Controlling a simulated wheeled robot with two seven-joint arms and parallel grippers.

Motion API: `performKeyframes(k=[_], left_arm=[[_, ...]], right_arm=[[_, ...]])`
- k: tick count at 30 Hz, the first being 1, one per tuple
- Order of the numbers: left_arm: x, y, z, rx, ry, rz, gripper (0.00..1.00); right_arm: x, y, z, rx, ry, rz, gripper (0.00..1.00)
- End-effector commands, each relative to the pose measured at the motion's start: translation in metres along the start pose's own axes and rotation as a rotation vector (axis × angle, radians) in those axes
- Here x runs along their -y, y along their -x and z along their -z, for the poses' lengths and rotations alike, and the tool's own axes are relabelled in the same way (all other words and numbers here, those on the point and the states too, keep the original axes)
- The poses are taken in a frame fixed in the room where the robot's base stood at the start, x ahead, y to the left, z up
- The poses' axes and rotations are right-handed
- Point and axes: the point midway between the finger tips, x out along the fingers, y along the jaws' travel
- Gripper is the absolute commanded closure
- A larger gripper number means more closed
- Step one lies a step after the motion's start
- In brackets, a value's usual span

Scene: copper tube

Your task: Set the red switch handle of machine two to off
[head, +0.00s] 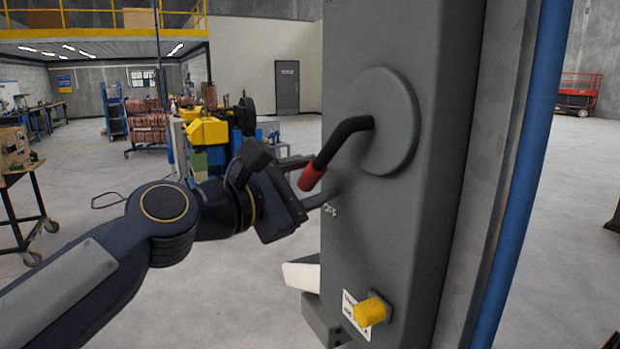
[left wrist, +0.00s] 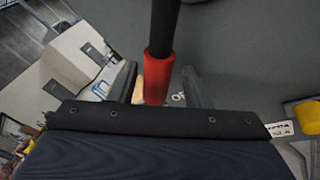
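The switch handle (head: 335,150) is a bent black lever with a red grip (head: 312,178) at its end. It comes out of a round grey disc (head: 390,122) on the side of a grey machine cabinet (head: 405,225) and points down and to the left. An "OFF" mark (head: 330,209) is on the cabinet just below the red grip. My left gripper (head: 308,183) is at the red grip, with its fingers apart on either side of it. In the left wrist view the red grip (left wrist: 157,78) lies between the two open fingers. My right gripper is not in view.
A yellow knob (head: 370,311) with a white label sticks out low on the cabinet. A blue post (head: 522,190) stands at the cabinet's right side. A cart (head: 20,180) and other machines stand behind on the left. The floor between is clear.

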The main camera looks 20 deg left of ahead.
Motion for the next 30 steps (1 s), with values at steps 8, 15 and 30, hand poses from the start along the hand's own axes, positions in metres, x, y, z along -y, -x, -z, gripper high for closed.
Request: performKeyframes(k=[8,15,30], left_arm=[[-0.001,0.005,0.000,0.000,-0.003,-0.004,0.56],[0.000,0.043,0.001,0.001,-0.004,-0.008,0.56],[0.000,0.078,0.000,0.000,-0.001,-0.001,0.56]], right_arm=[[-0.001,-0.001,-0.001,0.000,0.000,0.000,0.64],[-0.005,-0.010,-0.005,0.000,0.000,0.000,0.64],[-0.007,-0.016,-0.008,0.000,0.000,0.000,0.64]])
